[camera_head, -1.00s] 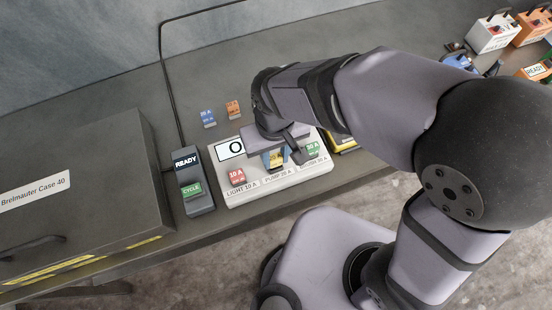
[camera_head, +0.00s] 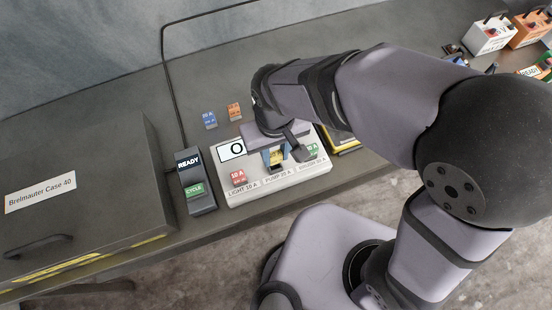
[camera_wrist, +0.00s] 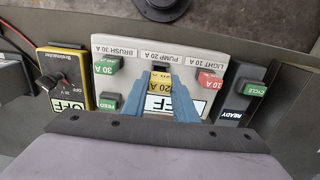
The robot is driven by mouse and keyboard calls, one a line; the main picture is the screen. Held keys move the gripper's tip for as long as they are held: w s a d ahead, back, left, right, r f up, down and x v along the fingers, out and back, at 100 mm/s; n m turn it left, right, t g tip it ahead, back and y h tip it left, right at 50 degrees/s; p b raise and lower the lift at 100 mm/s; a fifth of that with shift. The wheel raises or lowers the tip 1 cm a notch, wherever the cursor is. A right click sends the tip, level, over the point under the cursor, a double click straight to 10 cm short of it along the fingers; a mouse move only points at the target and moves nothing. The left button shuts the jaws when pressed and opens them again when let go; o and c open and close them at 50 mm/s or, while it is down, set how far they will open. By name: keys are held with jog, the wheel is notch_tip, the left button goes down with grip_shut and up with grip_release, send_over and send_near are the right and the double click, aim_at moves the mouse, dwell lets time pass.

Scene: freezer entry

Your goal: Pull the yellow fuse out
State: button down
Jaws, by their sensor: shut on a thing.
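The yellow 20 A fuse (camera_head: 277,158) is between the blue fingers of my gripper (camera_head: 277,155), over the PUMP 20 A place of the white fuse panel (camera_head: 235,195). In the wrist view, my gripper (camera_wrist: 160,92) is shut on the yellow fuse (camera_wrist: 160,82), one finger on each side. A dark slot (camera_wrist: 160,67) shows just beyond the fuse, under the PUMP label. The fuse looks raised from the panel, but its lower end is hidden. The panel's display (camera_wrist: 185,104) is partly covered by the fingers.
A red 10 A fuse (camera_wrist: 210,80) and a green 30 A fuse (camera_wrist: 107,67) flank the yellow one. Spare blue (camera_head: 209,120) and orange (camera_head: 234,111) fuses lie behind the panel. A READY/CYCLE box (camera_head: 195,183) stands left; a yellow-black OFF box (camera_wrist: 68,92) stands on the other side.

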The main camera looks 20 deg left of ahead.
aim_at(275, 154)
jog(key=shift+r+p, duration=1.3)
jog(key=shift+r, duration=0.3)
